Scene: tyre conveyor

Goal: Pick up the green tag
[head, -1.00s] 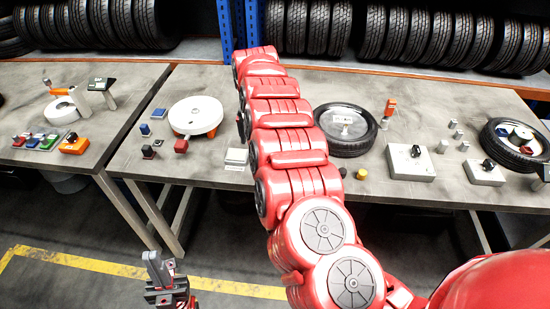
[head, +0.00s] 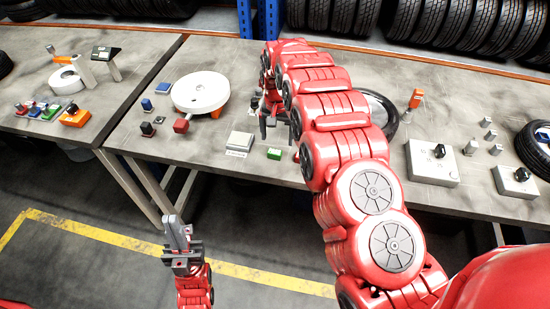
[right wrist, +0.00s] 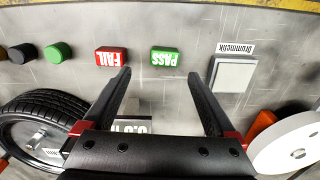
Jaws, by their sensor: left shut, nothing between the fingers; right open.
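The green tag (head: 274,154), lettered PASS, lies on the middle table near its front edge. In the right wrist view the green tag (right wrist: 166,57) sits just beyond the fingertips, between their lines and nearer the right finger. My right gripper (right wrist: 158,75) is open and empty, pointing down over the table. In the head view my right gripper (head: 267,129) is partly hidden by my arm, behind the tag. My left gripper (head: 178,222) is shut and empty, in front of the table over the floor.
A red FAIL tag (right wrist: 111,57) lies left of the green tag in the wrist view. A grey block (right wrist: 232,74) lies to its right. A white round drum (head: 200,91) and a tyre (right wrist: 42,128) flank the gripper. Several small blocks lie on the left table.

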